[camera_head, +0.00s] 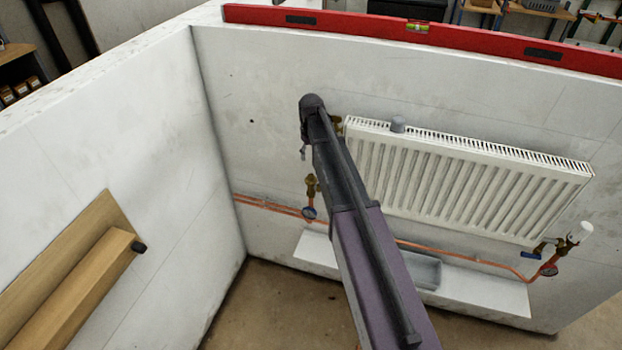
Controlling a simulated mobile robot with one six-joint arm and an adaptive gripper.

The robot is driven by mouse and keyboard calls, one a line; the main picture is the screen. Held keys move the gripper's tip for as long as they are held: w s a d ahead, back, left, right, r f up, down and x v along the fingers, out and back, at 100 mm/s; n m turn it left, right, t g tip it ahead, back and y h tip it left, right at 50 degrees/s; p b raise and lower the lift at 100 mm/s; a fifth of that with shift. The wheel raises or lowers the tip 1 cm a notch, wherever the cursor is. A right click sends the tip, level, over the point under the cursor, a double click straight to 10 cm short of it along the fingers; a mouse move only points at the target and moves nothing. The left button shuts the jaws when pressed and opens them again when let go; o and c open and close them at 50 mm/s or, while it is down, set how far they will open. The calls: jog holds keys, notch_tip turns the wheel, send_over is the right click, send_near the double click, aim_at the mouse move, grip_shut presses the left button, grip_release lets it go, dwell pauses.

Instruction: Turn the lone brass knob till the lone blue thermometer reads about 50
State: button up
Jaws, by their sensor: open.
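A brass fitting (312,186) stands on the copper pipe left of the radiator, just above a blue round thermometer (309,212). The thermometer's reading is too small to make out. Another brass piece (337,123) shows at the radiator's upper left corner, partly hidden behind my arm. I cannot tell for sure which brass part is the knob. My gripper (303,152) is at the far end of my arm, above and slightly left of the lower brass fitting in the picture. Only a small grey part of it shows below the dark wrist. It is open and appears empty.
A white radiator (465,185) hangs on the wall. At its lower right are a white-capped brass valve (580,233), a red thermometer (549,270) and a blue lever (531,255). A red level (420,33) lies on the wall top. A wooden ledge (75,275) juts from the left wall.

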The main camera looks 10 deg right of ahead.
aim_at(311, 175)
jog(key=shift+f+b, duration=4.45)
jog(key=shift+f, duration=0.3)
jog(key=shift+c, duration=0.2)
grip_shut()
